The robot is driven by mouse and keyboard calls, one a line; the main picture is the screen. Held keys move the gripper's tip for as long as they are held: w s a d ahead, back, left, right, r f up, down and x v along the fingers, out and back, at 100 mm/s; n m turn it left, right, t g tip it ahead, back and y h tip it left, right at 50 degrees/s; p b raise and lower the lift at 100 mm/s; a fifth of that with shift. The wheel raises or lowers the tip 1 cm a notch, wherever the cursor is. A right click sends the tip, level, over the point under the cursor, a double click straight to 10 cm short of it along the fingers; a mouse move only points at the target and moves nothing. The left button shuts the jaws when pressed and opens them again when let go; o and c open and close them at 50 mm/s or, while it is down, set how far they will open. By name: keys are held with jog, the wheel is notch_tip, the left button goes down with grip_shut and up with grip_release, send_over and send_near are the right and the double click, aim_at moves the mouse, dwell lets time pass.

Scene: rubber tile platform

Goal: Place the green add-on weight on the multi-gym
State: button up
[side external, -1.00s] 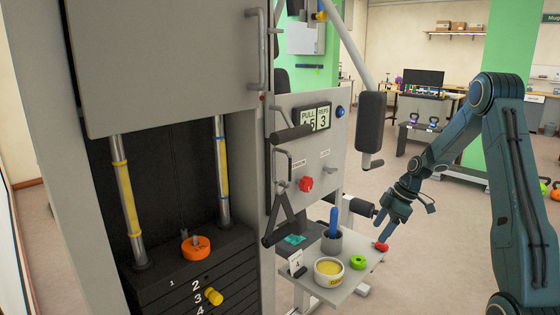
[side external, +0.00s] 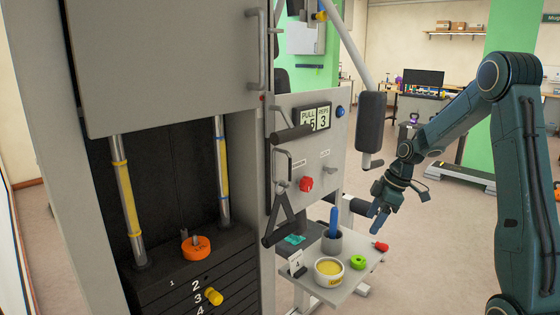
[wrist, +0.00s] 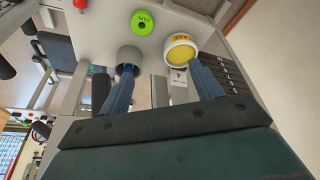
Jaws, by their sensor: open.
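The green add-on weight (side external: 358,262) is a small ring lying on the side shelf (side external: 336,284). It also shows at the top of the wrist view (wrist: 144,22). The multi-gym (side external: 170,60) stands at the left, with a black weight stack (side external: 190,270). An orange ring weight (side external: 196,248) sits on top of the stack. My gripper (side external: 376,220) is open and empty above the shelf, apart from the green weight and to its upper right in the side view. In the wrist view its two blue fingers (wrist: 163,87) are spread with nothing between them.
The shelf also holds a yellow-filled pot (side external: 329,270), a grey cup with a blue handle (side external: 332,237), a small white card (side external: 296,262) and a red object (side external: 380,246). The hanging black pad (side external: 371,125) and a yellow selector pin (side external: 213,296) stick out from the multi-gym.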

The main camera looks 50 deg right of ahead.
jog(key=s+a+r+m+h, duration=0.1)
jog(key=s+a+r, duration=0.2)
jog(key=a+r, duration=0.4)
jog(key=s+a+r+m+h, duration=0.1)
jog(key=s+a+r+m, duration=0.1)
jog(key=a+r, duration=0.5)
jog(key=s+a+m+t, duration=0.2)
jog(key=s+a+m, duration=0.1)
jog(key=s+a, duration=0.6)
jog(key=s, duration=0.3)
jog(key=shift+a+r, duration=0.25)
jog(key=shift+r, duration=0.05)
